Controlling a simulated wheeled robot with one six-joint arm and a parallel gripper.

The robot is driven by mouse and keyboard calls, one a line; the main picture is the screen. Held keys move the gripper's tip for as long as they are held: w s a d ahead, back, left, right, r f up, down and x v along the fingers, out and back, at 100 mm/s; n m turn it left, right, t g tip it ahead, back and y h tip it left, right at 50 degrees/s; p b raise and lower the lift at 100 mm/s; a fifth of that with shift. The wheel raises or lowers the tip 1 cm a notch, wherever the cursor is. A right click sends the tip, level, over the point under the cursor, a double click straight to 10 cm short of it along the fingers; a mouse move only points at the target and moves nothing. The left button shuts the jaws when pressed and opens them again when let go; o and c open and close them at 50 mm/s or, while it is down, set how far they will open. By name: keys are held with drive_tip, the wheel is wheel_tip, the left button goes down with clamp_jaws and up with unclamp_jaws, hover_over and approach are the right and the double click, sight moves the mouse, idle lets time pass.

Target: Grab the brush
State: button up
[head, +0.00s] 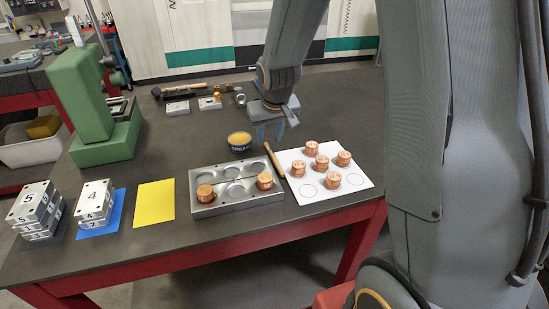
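The brush (274,160), a slim tan wooden stick in this view, lies between the metal mould base and the white sheet. Its bristles cannot be made out. My gripper (269,133) points down just above and behind the far end of the brush. Its fingers look apart with nothing between them. I cannot tell the exact height of the gripper above the table.
The mould base (222,209) holds two copper cylinders. The white sheet (305,196) carries several more. A yellow-topped tin (239,142) stands left of the gripper. A yellow sheet (154,201), numbered blocks (94,203) and a green press (84,95) are further left.

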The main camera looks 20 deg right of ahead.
sight(268, 147)
drive_tip(key=shift+p+x, duration=0.4)
drive_tip(key=shift+x, duration=1.55)
drive_tip(key=shift+s, duration=0.1)
clamp_jaws()
